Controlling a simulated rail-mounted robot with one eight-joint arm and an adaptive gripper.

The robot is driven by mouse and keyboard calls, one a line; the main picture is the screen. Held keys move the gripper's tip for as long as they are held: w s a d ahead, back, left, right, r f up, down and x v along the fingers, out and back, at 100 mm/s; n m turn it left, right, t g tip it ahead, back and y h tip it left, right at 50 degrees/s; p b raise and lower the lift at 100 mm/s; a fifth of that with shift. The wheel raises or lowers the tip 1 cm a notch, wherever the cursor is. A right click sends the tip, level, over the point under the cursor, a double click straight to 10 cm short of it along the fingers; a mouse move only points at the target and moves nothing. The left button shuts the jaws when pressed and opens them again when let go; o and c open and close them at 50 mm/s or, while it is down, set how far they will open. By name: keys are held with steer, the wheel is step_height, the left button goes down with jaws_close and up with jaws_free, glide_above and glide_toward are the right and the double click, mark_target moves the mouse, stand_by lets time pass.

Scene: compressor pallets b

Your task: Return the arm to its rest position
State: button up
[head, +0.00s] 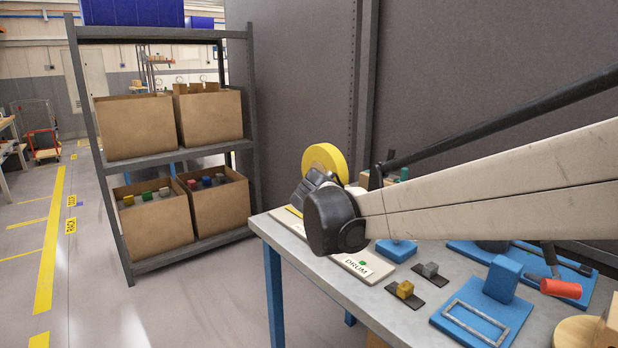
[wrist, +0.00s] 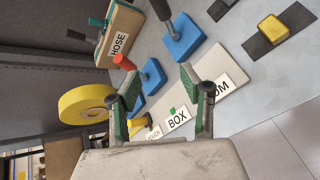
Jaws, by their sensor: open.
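My gripper shows in the wrist view (wrist: 158,76), its two green-padded fingers spread wide with nothing between them. It hangs over the labelled pale board (wrist: 226,88), which reads BOX and, partly cut off, other words. In the head view my arm reaches in from the right across the workbench (head: 383,300). Its dark wrist end is above the bench's left part, and the fingers are mostly hidden behind it.
A yellow disc (head: 327,158) stands upright near the wrist. Blue fixtures (head: 503,278), yellow and grey blocks and a red-handled tool (head: 560,288) lie on the bench. A shelf (head: 110,165) with cardboard boxes stands left. The floor between is clear.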

steer(key=s+d+r+m+g+y+p, duration=0.1)
steer(key=s+d+m+y, duration=0.2)
steer(key=s, duration=0.6)
steer(key=s+d+r+m+g+y+p, duration=0.1)
steer(key=s+d+m, duration=0.35)
steer(key=s, duration=0.45)
steer(key=s+a+f+m+y+p, duration=0.2)
steer(key=s+m, duration=0.7)
steer(key=s, duration=0.6)
step_height(320, 180, down, 2)
steer(key=shift+s+f+m+t+y, duration=0.1)
steer(key=shift+s+m+t+y, duration=0.25)
steer(key=shift+y, duration=0.35)
steer(key=shift+c, duration=0.4)
